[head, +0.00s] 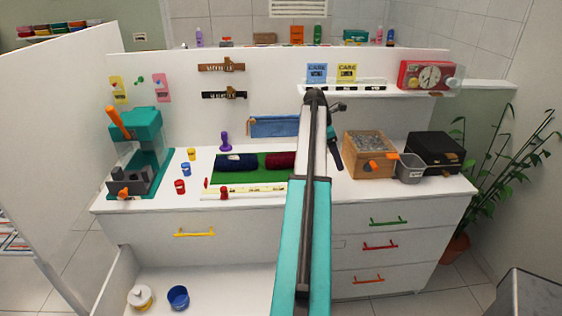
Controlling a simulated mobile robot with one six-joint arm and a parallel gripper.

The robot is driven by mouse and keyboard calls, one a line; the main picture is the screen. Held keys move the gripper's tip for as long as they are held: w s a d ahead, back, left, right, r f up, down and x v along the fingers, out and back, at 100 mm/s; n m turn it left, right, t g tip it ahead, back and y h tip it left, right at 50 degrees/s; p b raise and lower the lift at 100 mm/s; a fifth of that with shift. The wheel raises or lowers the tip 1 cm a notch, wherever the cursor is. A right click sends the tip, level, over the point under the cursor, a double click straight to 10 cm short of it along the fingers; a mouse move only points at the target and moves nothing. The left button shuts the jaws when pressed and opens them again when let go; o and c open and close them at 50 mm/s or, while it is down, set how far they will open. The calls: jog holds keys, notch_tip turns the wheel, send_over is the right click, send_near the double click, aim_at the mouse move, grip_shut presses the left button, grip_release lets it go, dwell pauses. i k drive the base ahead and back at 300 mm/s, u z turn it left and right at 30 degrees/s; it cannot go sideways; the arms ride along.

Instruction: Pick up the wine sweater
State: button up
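A dark red rolled bundle, the wine sweater (281,160), lies on a green mat (261,174) on the white counter. Its right end is close to or behind my arm in the picture. A navy rolled bundle (236,162) lies to its left on the same mat. My arm rises through the middle of the view. The dark end of it, my gripper (336,154), shows just right of the arm, apart from the sweater. Its fingers are too small and too hidden to tell open from shut.
A teal machine (142,145) and small coloured cups (185,169) stand left of the mat. A wooden box (369,155), grey bin (410,168) and black box (434,151) stand right. A ruler-like strip (246,193) lies in front; a blue pouch (274,126) is behind.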

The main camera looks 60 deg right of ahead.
aim_at(286, 160)
jog(key=i, duration=0.95)
